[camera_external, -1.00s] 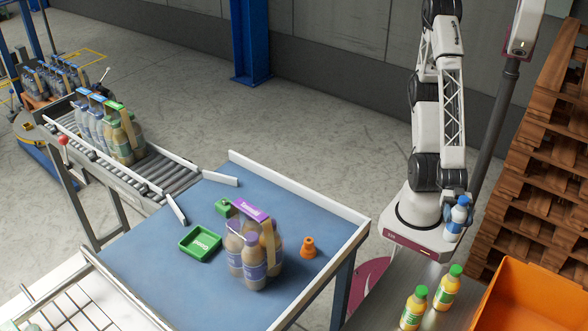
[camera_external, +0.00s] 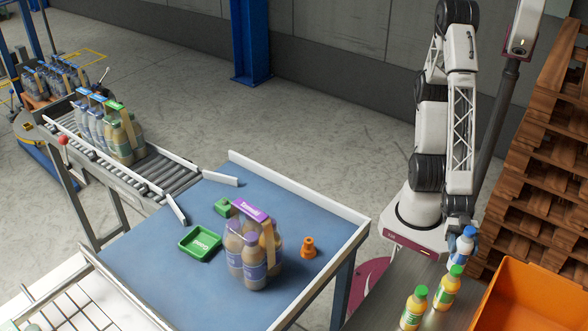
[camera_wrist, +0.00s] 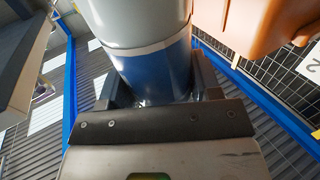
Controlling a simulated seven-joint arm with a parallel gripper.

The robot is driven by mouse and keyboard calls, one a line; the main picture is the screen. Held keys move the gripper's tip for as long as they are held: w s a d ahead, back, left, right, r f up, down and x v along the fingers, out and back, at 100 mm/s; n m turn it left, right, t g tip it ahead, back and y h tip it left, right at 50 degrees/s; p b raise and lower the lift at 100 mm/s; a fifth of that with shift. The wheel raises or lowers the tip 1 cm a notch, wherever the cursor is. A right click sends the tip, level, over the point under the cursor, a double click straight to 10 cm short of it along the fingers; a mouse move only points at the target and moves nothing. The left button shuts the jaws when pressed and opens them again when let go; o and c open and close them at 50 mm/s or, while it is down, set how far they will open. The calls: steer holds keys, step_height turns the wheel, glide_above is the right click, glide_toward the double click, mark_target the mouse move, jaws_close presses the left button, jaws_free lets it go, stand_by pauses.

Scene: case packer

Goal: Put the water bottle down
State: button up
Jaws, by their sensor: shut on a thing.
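The water bottle (camera_external: 461,250) has a blue cap and a blue and white body. My gripper (camera_external: 462,226) is shut on it in the external view, at the right beside my base. The bottle is slightly tilted there, and its lower part is partly behind a green-capped juice bottle. In the wrist view the water bottle (camera_wrist: 155,70) fills the top middle between the fingers of my gripper (camera_wrist: 152,92). Whether its bottom touches the grey surface (camera_external: 388,290) cannot be told.
Two yellow juice bottles (camera_external: 447,290) with green caps (camera_external: 421,291) stand close by on the grey surface. An orange bin (camera_external: 530,296) is at the right. A blue table (camera_external: 150,262) holds a bottle pack (camera_external: 254,250), a green tray (camera_external: 200,244) and an orange cone (camera_external: 308,247).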

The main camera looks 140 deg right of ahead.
mark_target(462, 263)
steer(key=shift+x, duration=0.85)
steer(key=shift+a, duration=0.1)
steer(key=shift+x, duration=0.85)
steer(key=shift+f, duration=1.7)
steer(key=shift+f, duration=0.25)
steer(key=o, duration=1.2)
steer(key=shift+c, duration=0.2)
steer(key=shift+s, duration=0.15)
steer(key=v, duration=0.7)
steer(key=shift+s, duration=0.3)
